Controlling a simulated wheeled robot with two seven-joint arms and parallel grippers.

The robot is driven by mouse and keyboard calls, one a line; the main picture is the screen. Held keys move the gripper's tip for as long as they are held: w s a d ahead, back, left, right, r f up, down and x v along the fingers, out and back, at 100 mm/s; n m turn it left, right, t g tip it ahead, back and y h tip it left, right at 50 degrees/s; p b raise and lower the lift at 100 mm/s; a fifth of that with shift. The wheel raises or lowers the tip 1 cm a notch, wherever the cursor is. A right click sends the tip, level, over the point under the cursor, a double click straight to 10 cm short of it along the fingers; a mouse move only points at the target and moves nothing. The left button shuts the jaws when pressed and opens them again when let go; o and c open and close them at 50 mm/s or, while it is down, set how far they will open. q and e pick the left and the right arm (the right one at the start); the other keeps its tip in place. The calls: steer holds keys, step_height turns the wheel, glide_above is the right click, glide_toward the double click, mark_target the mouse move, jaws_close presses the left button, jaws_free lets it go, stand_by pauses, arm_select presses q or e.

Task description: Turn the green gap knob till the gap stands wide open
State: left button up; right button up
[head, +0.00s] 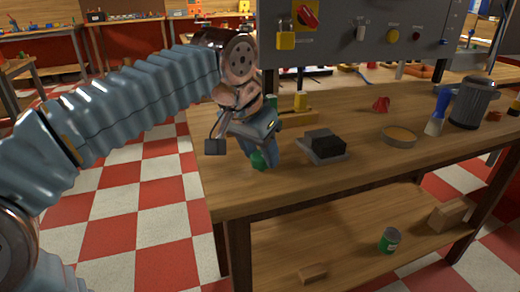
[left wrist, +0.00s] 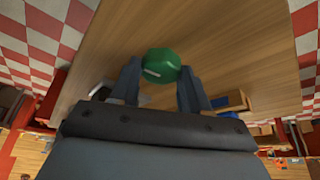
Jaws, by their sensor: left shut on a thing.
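The green gap knob (left wrist: 161,65) sits between the two fingers of my left gripper (left wrist: 160,80) in the left wrist view. It is round, with a pale line across its face. In the head view my left gripper (head: 264,150) points down over the bench, and a bit of the green knob (head: 259,159) shows at its fingertips. The gripper is shut on the knob. What the knob is mounted on is mostly hidden by the gripper, and I cannot tell how wide the gap stands. My right gripper is not in view.
A grey block with a black top (head: 324,146) stands just right of my gripper on the wooden bench (head: 350,172). Farther right are a round tan dish (head: 398,136), a blue-handled brush (head: 437,112) and a grey bin (head: 473,103). A grey panel (head: 365,35) rises behind.

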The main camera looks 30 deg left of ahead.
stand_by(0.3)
arm_select(q)
steer(key=o, duration=1.1)
steer(key=shift+c, duration=0.2)
steer(key=p+v, duration=0.2)
steer(key=v, duration=1.1)
steer(key=shift+s+r, duration=0.2)
steer(key=shift+r, duration=0.2)
